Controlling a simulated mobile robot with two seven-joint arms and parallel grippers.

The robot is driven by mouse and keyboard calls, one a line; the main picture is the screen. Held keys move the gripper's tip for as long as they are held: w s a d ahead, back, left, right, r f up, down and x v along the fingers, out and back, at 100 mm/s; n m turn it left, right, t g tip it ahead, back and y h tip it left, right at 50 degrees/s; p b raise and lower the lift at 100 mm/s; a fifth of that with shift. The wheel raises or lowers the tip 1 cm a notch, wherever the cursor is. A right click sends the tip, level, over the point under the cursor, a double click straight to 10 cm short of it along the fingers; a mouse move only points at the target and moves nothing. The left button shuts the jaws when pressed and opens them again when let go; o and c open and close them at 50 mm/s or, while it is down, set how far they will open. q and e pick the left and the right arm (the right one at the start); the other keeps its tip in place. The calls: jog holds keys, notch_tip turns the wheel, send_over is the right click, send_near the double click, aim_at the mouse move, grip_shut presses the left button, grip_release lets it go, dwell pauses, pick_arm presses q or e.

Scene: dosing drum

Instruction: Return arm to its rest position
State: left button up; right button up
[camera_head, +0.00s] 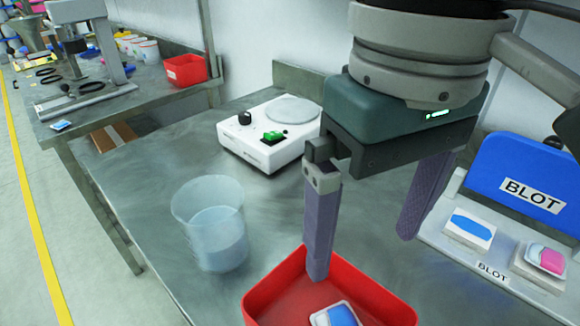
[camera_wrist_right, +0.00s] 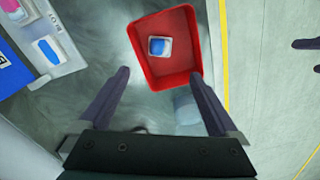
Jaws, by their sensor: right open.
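My right gripper (camera_head: 362,258) is open, with its two purple fingers pointing down and wide apart. Nothing is between them. One finger overlaps the red bin (camera_head: 258,306) in the head view, and the other hangs to the right of it. In the right wrist view the open fingers (camera_wrist_right: 160,73) reach toward the red bin (camera_wrist_right: 140,62), which holds a blue and white item (camera_wrist_right: 160,46). My left gripper does not show in the head view. Two dark shapes at the right edge of the wrist view may be its fingers; I cannot be sure.
A clear beaker (camera_head: 208,222) stands left of the red bin. A white hotplate-like device (camera_head: 262,150) is behind it. A blue BLOT board (camera_head: 530,185) and its white base with blue and pink items are at right. The bench's left part is clear.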

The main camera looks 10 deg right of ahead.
jog(key=s+a+n+t+y+p, duration=0.1)
jog(key=s+a+y+p, duration=0.2)
jog(key=s+a+y, duration=0.15)
jog(key=s+d+f+m+t+h+p, duration=0.1)
jog(key=s+d+h, duration=0.1)
jog(key=s+d, duration=0.35)
jog(key=s+d+f+m+t+h+p, duration=0.1)
jog(key=s+d+f+t+h+p, duration=0.1)
jog(key=d, duration=0.6)
notch_tip(320, 180, up, 38)
jog(key=p, duration=3.7)
jog(key=shift+w+r, duration=0.15)
jog(key=shift+d, duration=0.15)
